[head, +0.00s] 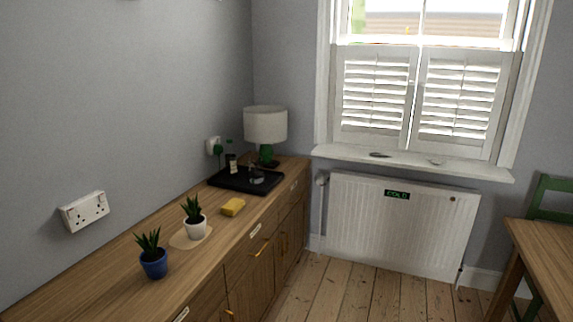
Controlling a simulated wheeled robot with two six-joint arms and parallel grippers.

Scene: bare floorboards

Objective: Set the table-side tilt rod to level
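The window has two white louvred shutter panels, closed side by side over its lower part. The right panel (458,104) is the one on the table's side, and the left panel (374,98) is nearer the lamp. Both panels have rows of horizontal slats, with bright light on them. A separate tilt rod is too small to make out on either panel, and I cannot tell the exact slat angle. Neither of my grippers is in view.
Below the window are a white sill (470,170) with small items and a radiator (400,228) with a "COLD" label. A wooden table (545,245) and green chair (550,197) stand right. A sideboard (210,262) with plants and lamp (265,125) runs left. Floorboards (350,295) between look clear.

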